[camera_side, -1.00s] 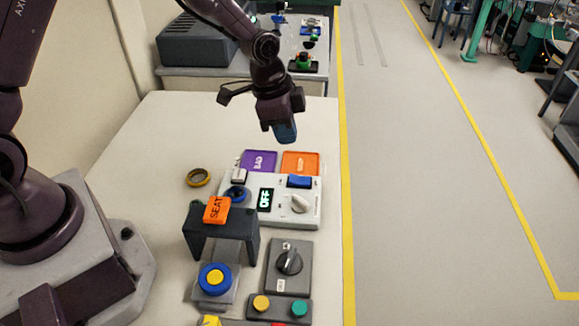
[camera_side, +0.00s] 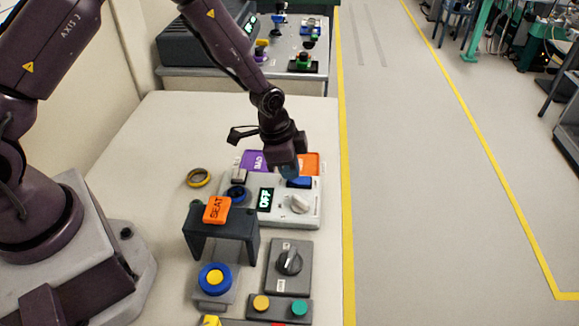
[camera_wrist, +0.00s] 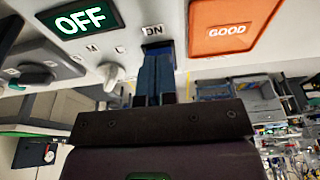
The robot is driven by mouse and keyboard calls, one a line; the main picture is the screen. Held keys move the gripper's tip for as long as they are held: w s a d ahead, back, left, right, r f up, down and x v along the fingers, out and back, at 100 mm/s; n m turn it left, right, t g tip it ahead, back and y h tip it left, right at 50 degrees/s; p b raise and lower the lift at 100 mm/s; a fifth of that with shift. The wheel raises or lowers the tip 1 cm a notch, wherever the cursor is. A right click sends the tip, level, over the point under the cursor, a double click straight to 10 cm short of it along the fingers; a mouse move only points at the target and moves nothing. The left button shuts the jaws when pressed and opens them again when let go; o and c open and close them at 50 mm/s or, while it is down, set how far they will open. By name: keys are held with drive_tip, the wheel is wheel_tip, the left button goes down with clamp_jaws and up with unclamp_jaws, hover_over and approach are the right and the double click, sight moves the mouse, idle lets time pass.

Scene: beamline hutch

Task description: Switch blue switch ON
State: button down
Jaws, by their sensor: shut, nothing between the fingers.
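The blue switch (camera_side: 300,182) is a rocker on the white control box (camera_side: 314,215), beside a display (camera_side: 265,199) that reads OFF. In the wrist view the switch (camera_wrist: 158,46) lies just beyond my fingertips, near an ON label (camera_wrist: 153,30), and the display (camera_wrist: 86,19) also reads OFF. My gripper (camera_side: 290,172) is shut and empty, pointing down right at the switch and partly covering it. The blue fingers (camera_wrist: 155,72) reach up to the switch in the wrist view; I cannot tell whether they touch it.
A white knob (camera_side: 299,204) sits on the box near the switch. Purple (camera_side: 252,159) and orange (camera_side: 309,162) trays lie behind it. A dark stand (camera_side: 222,225) with an orange SEAT block (camera_side: 217,209) stands front left. A grey dial box (camera_side: 288,266) is in front.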

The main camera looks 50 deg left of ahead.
drive_tip(key=shift+s+a+f, duration=0.15)
drive_tip(key=shift+f, duration=0.35)
drive_tip(key=shift+r, duration=0.25)
drive_tip(key=shift+r, duration=0.7)
drive_tip(key=shift+r, duration=0.3)
drive_tip(key=s+a+v, duration=0.1)
drive_tip(key=v, duration=1.2)
drive_tip(key=shift+s+a+f, duration=0.25)
drive_tip(key=shift+s+a, duration=0.1)
drive_tip(key=shift+a, duration=0.05)
